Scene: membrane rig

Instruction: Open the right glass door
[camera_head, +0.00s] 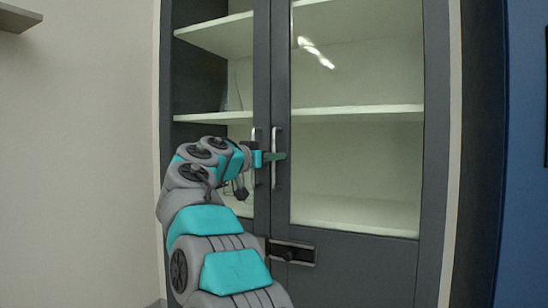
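The right glass door (355,165) has a dark grey frame around a large clear pane and appears closed. Its slim vertical metal handle (276,178) is on the left side of its frame. My gripper (273,157), with teal-green fingers, is at the middle of this handle and overlaps it in the picture. I cannot tell whether the fingers are spread around the handle or shut on it. My arm comes up from the bottom of the picture and hides part of the left door and its lower frame.
The left door's handle (254,141) stands close beside the right one. A dark latch plate (291,251) is on the frame below. White shelves (355,112) show behind the glass. A pale wall (80,150) is at left, a blue surface (525,200) at far right.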

